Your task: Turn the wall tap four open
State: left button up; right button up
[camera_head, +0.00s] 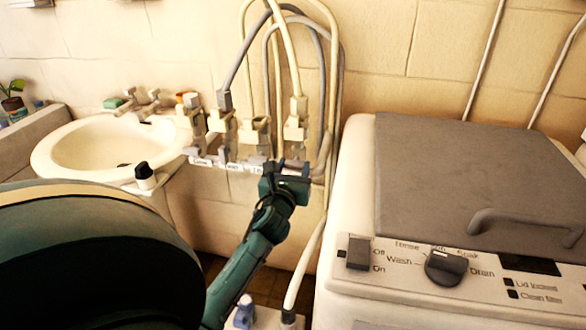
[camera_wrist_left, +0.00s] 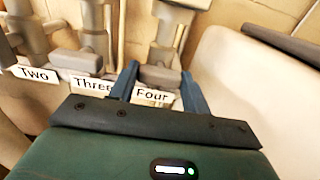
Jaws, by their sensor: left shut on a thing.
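Wall tap four (camera_head: 295,126) is the rightmost of the row of pale taps on the wall, with a cream hose rising from it. In the left wrist view its body (camera_wrist_left: 168,35) stands above a grey lever handle (camera_wrist_left: 160,75), over a label reading "Four" (camera_wrist_left: 153,96). My left gripper (camera_head: 293,166) reaches up to it from below. In the left wrist view my left gripper (camera_wrist_left: 160,70) has one blue finger on each side of the handle and is shut on it. My gripper partly hides the handle in the head view. My right gripper is not seen.
Tap three (camera_wrist_left: 92,30) and tap two (camera_wrist_left: 30,35) stand close to the left. A white washbasin (camera_head: 60,160) is farther left. A washing machine (camera_head: 345,200) stands close on the right. Grey and cream hoses (camera_head: 333,90) loop above and beside the taps.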

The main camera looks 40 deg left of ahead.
pick_arm(q)
jog(key=shift+n, duration=0.4)
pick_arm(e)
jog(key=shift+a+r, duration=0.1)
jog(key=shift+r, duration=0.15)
pick_arm(q)
jog(key=shift+n+p, duration=0.45)
jog(key=shift+n, duration=0.65)
jog(key=n, duration=0.4)
jog(key=shift+n+p, duration=0.3)
jog(key=shift+p, duration=0.05)
jog(key=n, duration=0.5)
jog(key=shift+a, duration=0.1)
jog(key=n+p, duration=0.1)
jog(key=n, duration=0.4)
jog(key=shift+f, duration=0.1)
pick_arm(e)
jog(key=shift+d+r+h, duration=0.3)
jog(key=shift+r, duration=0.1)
pick_arm(q)
jog(key=shift+n, duration=0.3)
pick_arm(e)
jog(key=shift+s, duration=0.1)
pick_arm(q)
jog(key=o, duration=1)
